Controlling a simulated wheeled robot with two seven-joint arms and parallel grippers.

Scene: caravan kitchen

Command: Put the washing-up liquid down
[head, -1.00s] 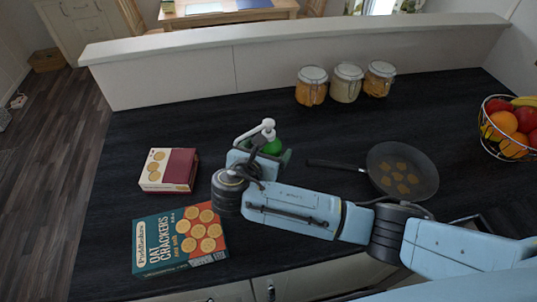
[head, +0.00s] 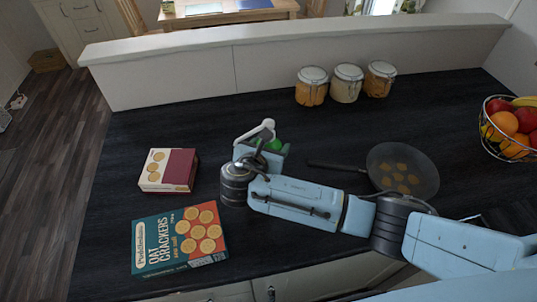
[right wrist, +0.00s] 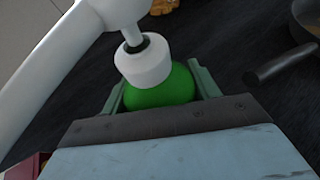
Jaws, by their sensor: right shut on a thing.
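The washing-up liquid (head: 275,145) is a green bottle with a white pump top, over the dark worktop (head: 230,120) near its middle. My right gripper (head: 277,155) is shut on it. In the right wrist view the green bottle (right wrist: 162,88) sits between the two green fingers (right wrist: 160,92), with the white pump nozzle reaching to the left. The bottle's lower part is hidden behind my gripper, so I cannot tell whether it touches the worktop. My left gripper is not in view.
A small biscuit box (head: 168,170) and an oat crackers box (head: 180,238) lie to the left. A frying pan (head: 425,175) is to the right, its handle pointing at my gripper. Glass jars (head: 347,84) stand behind. A fruit basket (head: 512,150) is at far right.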

